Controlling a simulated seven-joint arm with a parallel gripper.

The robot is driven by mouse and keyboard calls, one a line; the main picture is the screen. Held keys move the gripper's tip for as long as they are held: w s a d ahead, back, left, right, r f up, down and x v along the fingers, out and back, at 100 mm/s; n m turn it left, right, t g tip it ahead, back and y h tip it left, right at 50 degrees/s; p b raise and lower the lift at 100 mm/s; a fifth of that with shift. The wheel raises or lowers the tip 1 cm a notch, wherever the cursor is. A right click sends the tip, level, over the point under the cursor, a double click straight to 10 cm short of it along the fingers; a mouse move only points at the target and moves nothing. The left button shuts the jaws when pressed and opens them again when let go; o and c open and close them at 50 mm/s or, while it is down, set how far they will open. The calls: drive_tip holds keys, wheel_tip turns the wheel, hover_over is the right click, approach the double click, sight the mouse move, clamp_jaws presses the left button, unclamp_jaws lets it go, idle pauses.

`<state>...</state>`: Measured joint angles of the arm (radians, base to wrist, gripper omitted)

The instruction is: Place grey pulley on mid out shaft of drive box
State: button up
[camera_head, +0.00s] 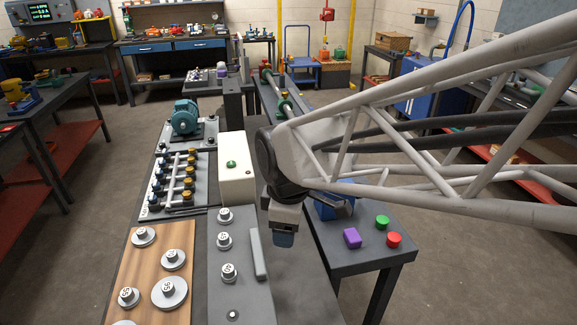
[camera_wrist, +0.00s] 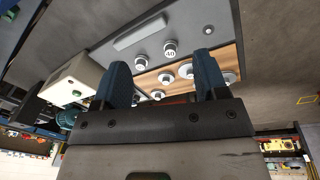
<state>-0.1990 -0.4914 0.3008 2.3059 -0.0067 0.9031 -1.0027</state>
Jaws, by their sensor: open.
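The grey drive box (camera_head: 250,300) lies in the lower middle of the head view.
A raised grey bar (camera_head: 258,255) runs along the drive box's right side, near my gripper. A white box with a green button (camera_head: 235,165) stands behind. A side table at right holds purple (camera_head: 352,238), green (camera_head: 382,221) and red (camera_head: 394,239) pieces.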

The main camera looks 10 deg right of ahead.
drive_tip(key=s+d+r+m+t, duration=0.1)
drive_tip(key=s+d+r+m, duration=0.2)
drive_tip(key=s+d+m, duration=0.5)
drive_tip(key=shift+s+d+r+m, duration=0.15)
drive_tip(key=shift+s+m, duration=1)
drive_tip(key=shift+m, duration=1.85)
